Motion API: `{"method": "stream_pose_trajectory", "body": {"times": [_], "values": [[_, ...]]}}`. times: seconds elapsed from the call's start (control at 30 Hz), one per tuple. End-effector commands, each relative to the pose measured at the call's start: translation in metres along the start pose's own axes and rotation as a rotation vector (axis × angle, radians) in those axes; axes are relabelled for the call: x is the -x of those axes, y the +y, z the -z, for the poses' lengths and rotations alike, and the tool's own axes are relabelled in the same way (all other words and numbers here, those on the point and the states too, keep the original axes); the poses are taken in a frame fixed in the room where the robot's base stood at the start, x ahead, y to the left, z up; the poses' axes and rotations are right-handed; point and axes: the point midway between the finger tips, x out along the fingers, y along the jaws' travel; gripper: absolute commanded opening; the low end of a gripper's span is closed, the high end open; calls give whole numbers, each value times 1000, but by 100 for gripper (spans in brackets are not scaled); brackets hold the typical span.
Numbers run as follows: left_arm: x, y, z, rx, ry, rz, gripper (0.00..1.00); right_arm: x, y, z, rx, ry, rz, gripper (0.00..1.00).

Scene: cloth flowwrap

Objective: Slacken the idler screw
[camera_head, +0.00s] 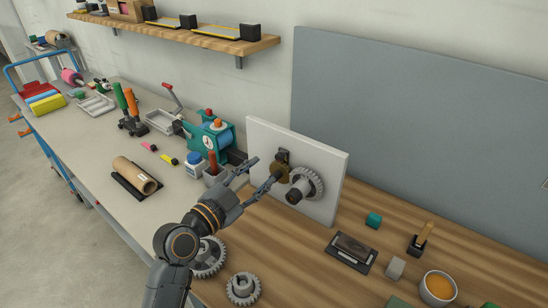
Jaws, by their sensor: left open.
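A white upright panel (327,197) stands on the wooden bench and carries the mechanism. A toothed grey gear (314,181) with a dark hub (294,196) is mounted on its front. Left of the gear is a small brownish round part (281,173) below a dark bracket (283,155). I cannot tell which small part is the idler screw. My left gripper (264,172) is open in front of the panel, its fingers pointing at the brownish part. One fingertip is close to that part; contact cannot be told. My right gripper is out of view.
Two loose gears lie near my arm, a larger one (210,262) and a smaller one (243,289). A teal machine (212,132) and a blue-white jar (195,164) stand left of the panel. A dark block (352,250) and an orange-filled bowl (438,288) stand right.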

Motion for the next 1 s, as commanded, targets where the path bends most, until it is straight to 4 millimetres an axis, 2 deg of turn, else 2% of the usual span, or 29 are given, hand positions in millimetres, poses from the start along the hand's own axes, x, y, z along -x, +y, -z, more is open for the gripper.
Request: {"method": "stream_pose_trajectory", "body": {"times": [0.1,0.3,0.47,0.73,0.93,1.0], "values": [[-25,-1,2,4,2,0,43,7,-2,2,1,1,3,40],[-52,0,1,2,0,-1,43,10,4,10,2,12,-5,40],[-60,1,0,1,-1,-1,43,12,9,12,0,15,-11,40],[-61,1,0,0,-1,-1,43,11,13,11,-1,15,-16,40],[-61,1,0,0,-1,-1,2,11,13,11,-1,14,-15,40],[-61,1,0,0,-1,-1,0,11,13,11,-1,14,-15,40]]}}
